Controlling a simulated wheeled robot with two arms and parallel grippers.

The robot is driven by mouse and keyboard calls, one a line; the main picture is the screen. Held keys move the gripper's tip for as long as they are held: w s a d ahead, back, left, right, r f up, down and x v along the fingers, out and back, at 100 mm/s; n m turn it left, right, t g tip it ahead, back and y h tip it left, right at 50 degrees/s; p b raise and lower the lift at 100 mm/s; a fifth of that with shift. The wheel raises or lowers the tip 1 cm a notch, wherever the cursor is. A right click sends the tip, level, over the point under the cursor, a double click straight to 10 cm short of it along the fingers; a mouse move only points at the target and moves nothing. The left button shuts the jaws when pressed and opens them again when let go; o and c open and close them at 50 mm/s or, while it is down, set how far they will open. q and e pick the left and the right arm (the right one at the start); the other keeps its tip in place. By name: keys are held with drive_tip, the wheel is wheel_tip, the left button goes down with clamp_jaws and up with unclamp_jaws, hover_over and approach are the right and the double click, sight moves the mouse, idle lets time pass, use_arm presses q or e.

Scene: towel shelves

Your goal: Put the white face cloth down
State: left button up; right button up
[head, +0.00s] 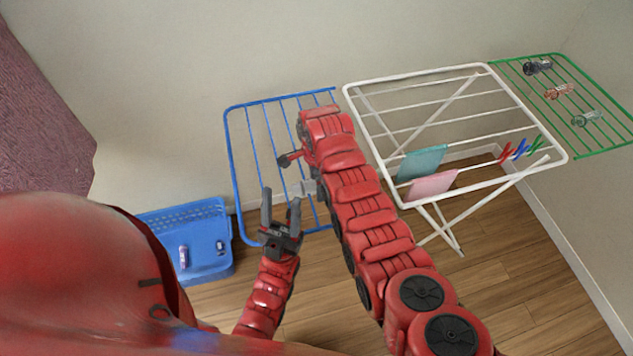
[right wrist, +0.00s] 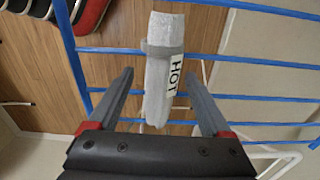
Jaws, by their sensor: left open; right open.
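A white, roll-shaped thing marked "HOT" (right wrist: 158,85), which may be the white face cloth, is in the right wrist view. It lies lengthwise between the fingers of my right gripper (right wrist: 160,75), with a grey band near its far end and blue bars around it. The fingers stand wide apart, with gaps on both sides of it. In the head view my right arm hides most of that gripper; a small grey patch (head: 306,187) beside the arm is too small to identify. My left gripper (head: 281,208) is open and empty in front of the blue rack (head: 232,150).
A white drying rack (head: 415,75) holds a teal cloth (head: 422,162), a pink cloth (head: 432,186) and several coloured pegs (head: 520,149). A green rack (head: 525,58) at right carries small items. A blue basket (head: 190,210) with small items stands left. Walls close the back and right.

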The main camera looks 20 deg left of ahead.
drive_tip(key=shift+r, duration=0.15)
drive_tip(key=shift+r+b, duration=0.3)
drive_tip(key=shift+r, duration=0.15)
wheel_tip(320, 180, up, 3)
drive_tip(key=shift+w+a+f+b, duration=0.1)
drive_tip(key=shift+f+b, duration=0.1)
drive_tip(key=shift+b, duration=0.55)
wheel_tip(320, 180, up, 3)
drive_tip(key=shift+f, duration=0.1)
wheel_tip(320, 180, up, 6)
drive_tip(key=p, duration=0.5)
drive_tip(key=shift+f, duration=0.15)
drive_tip(key=shift+f, duration=0.1)
